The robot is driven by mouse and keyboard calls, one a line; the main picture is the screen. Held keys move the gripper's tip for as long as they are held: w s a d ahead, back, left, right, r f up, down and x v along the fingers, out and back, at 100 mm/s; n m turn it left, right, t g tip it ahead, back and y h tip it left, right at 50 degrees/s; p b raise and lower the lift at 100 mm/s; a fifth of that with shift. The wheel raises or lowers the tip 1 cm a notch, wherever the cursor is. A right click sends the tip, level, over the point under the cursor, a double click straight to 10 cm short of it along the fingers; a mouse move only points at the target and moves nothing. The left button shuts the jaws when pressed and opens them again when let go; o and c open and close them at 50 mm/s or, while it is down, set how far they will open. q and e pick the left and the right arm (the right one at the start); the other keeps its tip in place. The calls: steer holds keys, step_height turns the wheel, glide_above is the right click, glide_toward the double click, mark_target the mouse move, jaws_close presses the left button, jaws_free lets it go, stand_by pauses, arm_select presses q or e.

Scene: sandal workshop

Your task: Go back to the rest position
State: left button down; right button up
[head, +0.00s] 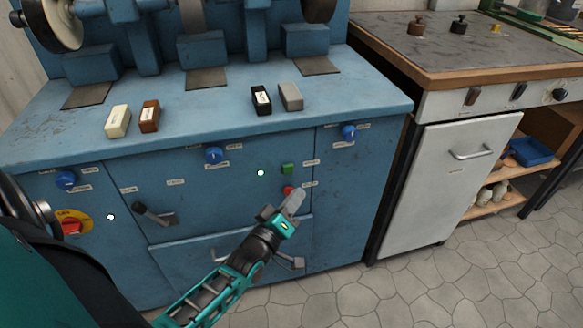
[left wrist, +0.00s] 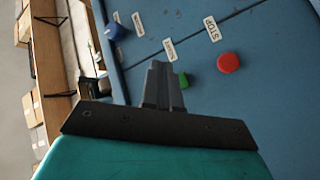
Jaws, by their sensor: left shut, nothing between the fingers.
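My left gripper (head: 293,203) is shut and empty in front of the blue machine's front panel (head: 240,190). I cannot tell whether the fingertips touch the panel. My right gripper is in neither view.
Four small blocks, including a cream block (head: 118,121) and a grey block (head: 291,96), lie on the machine's ledge. A black lever (head: 154,213) and blue knobs (head: 214,155) stick out of the panel. A white cabinet (head: 450,180) stands right. Tiled floor (head: 450,275) is clear.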

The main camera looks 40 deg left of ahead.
arm_select(q)
steer(key=s+d+f+m+g+h, duration=0.35)
steer(key=s+d+m+g, duration=0.35)
steer(key=s+d+m, duration=0.6)
step_height(320, 180, up, 8)
steer(key=s+a+g+p, duration=0.1)
steer(key=s+p, duration=0.1)
steer(key=p, duration=1)
steer(key=shift+s+a, duration=0.25)
steer(key=shift+a, duration=0.05)
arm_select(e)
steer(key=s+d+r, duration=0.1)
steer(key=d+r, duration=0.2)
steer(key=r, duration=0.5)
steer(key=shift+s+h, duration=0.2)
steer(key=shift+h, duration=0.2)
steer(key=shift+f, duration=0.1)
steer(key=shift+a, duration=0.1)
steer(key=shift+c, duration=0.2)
